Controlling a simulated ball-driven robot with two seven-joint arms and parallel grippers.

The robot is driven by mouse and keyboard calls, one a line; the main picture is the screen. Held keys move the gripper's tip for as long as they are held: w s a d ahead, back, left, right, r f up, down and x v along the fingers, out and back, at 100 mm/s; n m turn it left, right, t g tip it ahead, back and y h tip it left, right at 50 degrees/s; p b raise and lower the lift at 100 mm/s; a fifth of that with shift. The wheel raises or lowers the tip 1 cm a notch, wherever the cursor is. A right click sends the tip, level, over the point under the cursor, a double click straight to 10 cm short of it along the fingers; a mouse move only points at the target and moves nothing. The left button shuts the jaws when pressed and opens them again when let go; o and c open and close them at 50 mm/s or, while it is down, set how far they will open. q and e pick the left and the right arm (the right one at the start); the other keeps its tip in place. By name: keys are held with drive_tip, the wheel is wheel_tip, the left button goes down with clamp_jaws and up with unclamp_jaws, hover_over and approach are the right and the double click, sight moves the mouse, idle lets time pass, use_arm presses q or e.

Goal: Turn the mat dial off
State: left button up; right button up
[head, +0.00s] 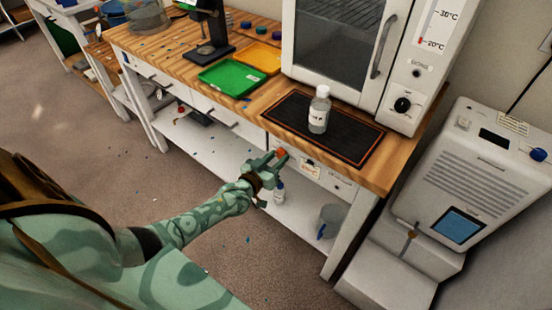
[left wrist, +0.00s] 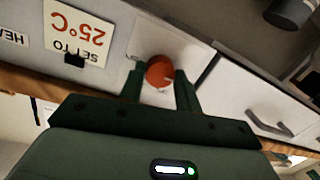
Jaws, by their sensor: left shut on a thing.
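The mat dial is a round orange-red knob (left wrist: 160,70) on a white plate on the bench's front panel. It also shows in the head view (head: 282,153), below the front edge of the black heat mat (head: 357,146). My left gripper (head: 273,160) is at the dial; in the left wrist view its dark green fingers (left wrist: 158,80) are on either side of the knob, shut on it. The fingers hide the knob's sides, and I cannot tell its setting. My right gripper is not in view.
A capped, labelled bottle (head: 319,112) stands on the mat. A "set to 25°C" sign (left wrist: 78,32) is beside the dial. A white oven (head: 345,35) is behind the mat. Green (head: 231,78) and yellow (head: 257,59) trays lie to the left. A grey bucket (head: 329,222) sits below.

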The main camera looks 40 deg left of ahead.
use_arm(q)
drive_tip(key=o, duration=1)
drive_tip(key=s+p, duration=0.1)
drive_tip(key=s, duration=0.4)
drive_tip(key=s+r+p, duration=0.1)
drive_tip(key=s+p, duration=0.1)
drive_tip(key=s, duration=0.4)
drive_tip(key=s+p, duration=0.1)
drive_tip(key=s, duration=0.4)
drive_tip(key=shift+s+a+r, duration=0.15)
drive_tip(key=shift+a, duration=0.15)
